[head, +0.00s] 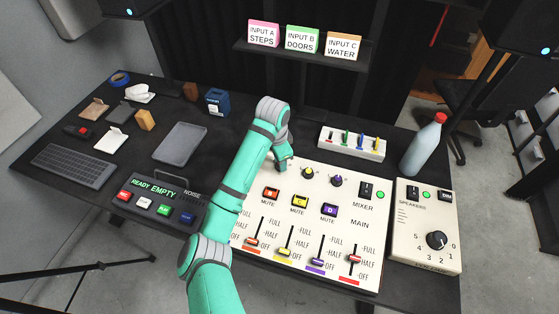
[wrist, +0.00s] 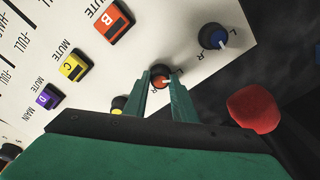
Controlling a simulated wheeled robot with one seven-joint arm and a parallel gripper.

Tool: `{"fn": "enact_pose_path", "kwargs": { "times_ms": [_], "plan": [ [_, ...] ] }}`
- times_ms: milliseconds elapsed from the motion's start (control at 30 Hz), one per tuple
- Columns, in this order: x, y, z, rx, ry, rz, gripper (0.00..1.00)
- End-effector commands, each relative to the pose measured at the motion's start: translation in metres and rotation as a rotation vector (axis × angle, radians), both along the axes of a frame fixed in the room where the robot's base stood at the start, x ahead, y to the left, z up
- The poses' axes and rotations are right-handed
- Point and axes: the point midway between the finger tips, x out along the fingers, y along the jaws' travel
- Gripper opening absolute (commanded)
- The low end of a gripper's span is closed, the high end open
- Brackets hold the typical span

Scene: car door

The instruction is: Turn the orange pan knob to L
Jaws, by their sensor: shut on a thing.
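The orange pan knob (wrist: 159,72) has a dark skirt, an orange cap and a white pointer mark. It sits between my two fingertips in the wrist view. My gripper (wrist: 161,84) is shut on it, one finger on each side. Part of an R shows just below the knob; its L is hard to make out by the right finger. The pointer's exact heading is hard to tell. In the head view my gripper (head: 284,166) is at the mixer's upper left, and the arm hides the orange knob.
On the mixer panel (head: 375,215), a yellow knob (head: 307,173) and purple knob (head: 337,181) stand to the right. A blue-capped knob (wrist: 213,37) is close by in the wrist view, as is a red rounded object (wrist: 253,108). Mute buttons (head: 300,202) and faders lie nearer.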

Motion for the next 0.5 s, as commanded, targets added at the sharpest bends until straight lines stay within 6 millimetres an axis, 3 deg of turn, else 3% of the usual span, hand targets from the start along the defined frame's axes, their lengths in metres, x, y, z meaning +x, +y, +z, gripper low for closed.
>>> {"fn": "enact_pose_path", "kwargs": {
  "times_ms": [500],
  "plan": [
    [0.0008,-0.0013,0.0012,-0.007,0.001,0.065,0.02]
  ]
}}
